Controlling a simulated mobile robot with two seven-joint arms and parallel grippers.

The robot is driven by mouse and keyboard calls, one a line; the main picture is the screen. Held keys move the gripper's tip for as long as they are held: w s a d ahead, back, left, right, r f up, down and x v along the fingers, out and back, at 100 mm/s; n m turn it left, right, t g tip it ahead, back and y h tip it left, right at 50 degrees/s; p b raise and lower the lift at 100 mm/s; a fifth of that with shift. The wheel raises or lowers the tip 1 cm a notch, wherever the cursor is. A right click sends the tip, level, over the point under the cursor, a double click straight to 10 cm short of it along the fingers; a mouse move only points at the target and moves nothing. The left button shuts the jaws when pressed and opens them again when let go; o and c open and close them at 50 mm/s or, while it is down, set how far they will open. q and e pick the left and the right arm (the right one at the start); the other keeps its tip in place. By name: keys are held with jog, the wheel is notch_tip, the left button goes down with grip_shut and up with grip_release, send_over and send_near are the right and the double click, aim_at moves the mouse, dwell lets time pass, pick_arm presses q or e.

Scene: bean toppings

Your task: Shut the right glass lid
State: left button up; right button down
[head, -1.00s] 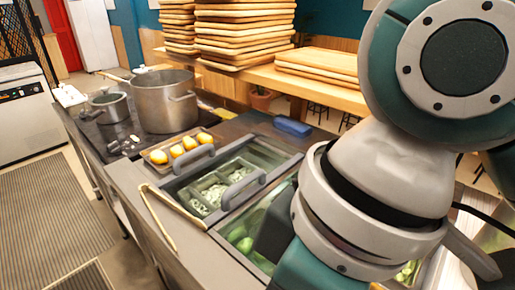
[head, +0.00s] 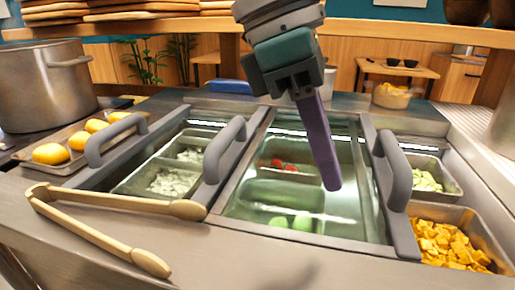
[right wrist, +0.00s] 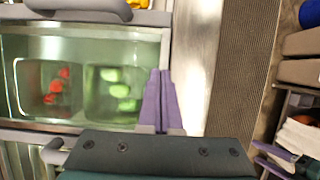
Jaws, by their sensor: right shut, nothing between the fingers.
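A glass pane (head: 345,190) with a grey frame covers the middle well, which holds red and green food. A grey upright handle (head: 395,170) stands at its right edge; that handle also shows at the top of the right wrist view (right wrist: 80,8). Another grey handle (head: 225,150) stands at the pane's left side. The bins right of the right handle look uncovered. My right gripper (head: 332,185) points down above the middle pane, its purple fingers together and empty, apart from both handles. The fingers also show in the right wrist view (right wrist: 160,100).
Wooden tongs (head: 110,225) lie on the front counter ledge at left. A tray of yellow food (head: 75,145) and a large pot (head: 45,90) stand at left. A bin of orange cubes (head: 450,243) is at right. A wooden shelf (head: 350,28) runs behind.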

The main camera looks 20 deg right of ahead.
aim_at(386, 246)
jog(key=x, duration=0.7)
jog(key=shift+f+b, duration=0.3)
jog(key=shift+s+d+r+p, duration=0.2)
jog(key=shift+s+d, duration=0.15)
jog(key=shift+d, duration=0.25)
jog(key=shift+s+d+r+p, duration=0.15)
jog(key=shift+s+d, duration=0.2)
jog(key=shift+d, duration=0.2)
jog(key=shift+s+d+f, duration=0.1)
jog(key=shift+s+d, duration=0.25)
jog(key=shift+d, duration=0.15)
